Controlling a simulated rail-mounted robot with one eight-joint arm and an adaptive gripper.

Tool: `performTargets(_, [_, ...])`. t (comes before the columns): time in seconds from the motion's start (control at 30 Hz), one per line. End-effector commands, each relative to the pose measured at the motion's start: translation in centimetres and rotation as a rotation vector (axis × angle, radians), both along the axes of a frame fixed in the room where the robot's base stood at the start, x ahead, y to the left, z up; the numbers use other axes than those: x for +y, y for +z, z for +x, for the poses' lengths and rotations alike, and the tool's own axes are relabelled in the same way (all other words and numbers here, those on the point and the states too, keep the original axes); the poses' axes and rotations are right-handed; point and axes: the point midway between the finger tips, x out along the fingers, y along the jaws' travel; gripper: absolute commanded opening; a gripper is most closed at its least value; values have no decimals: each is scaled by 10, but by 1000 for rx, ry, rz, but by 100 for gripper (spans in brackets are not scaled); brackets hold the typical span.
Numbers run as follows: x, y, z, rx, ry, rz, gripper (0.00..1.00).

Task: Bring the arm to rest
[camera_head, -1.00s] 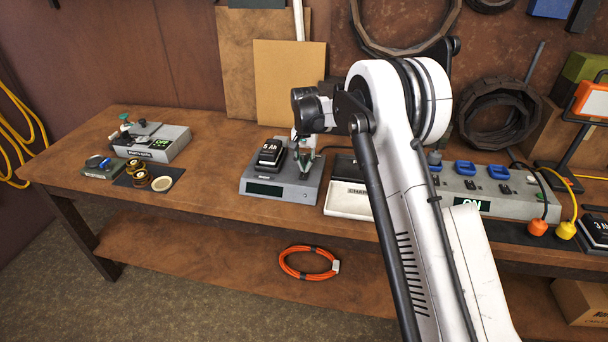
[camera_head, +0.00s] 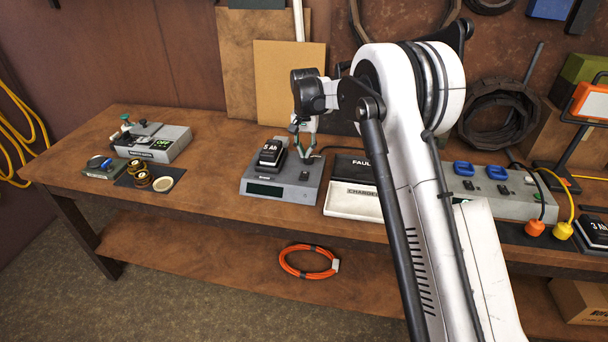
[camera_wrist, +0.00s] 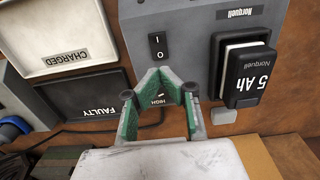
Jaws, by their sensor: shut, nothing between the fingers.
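My gripper (camera_head: 302,148) hangs at the back of the grey scale-like unit, above the bench, with nothing held. In the wrist view my gripper (camera_wrist: 158,74) has its green-padded fingers drawn together at the tips, empty, over the grey unit (camera_wrist: 180,30) near its I/O switch (camera_wrist: 158,47). My white and black arm crosses the middle right of the head view and hides part of the bench. A black "5 Ah" battery (camera_head: 271,152) sits on the grey unit (camera_head: 281,185), right of my fingers in the wrist view (camera_wrist: 250,75).
A tray marked CHARGED (camera_head: 352,200) and FAULTY (camera_head: 358,167) stands beside the unit. A tester (camera_head: 152,143) is far left. The bench (camera_head: 215,165) between tester and unit is clear.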

Motion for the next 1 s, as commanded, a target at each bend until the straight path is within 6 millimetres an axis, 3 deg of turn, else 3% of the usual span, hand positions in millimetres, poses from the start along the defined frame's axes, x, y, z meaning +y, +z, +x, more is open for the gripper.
performTargets(0.3, [0,0,0,0,0,0,0])
performTargets(0.43, [-4,10,-5,-10,4,2,0])
performTargets(0.67, [-23,59,-34,-66,26,10,0])
performTargets(1.0, [-57,127,-99,-166,65,18,0])
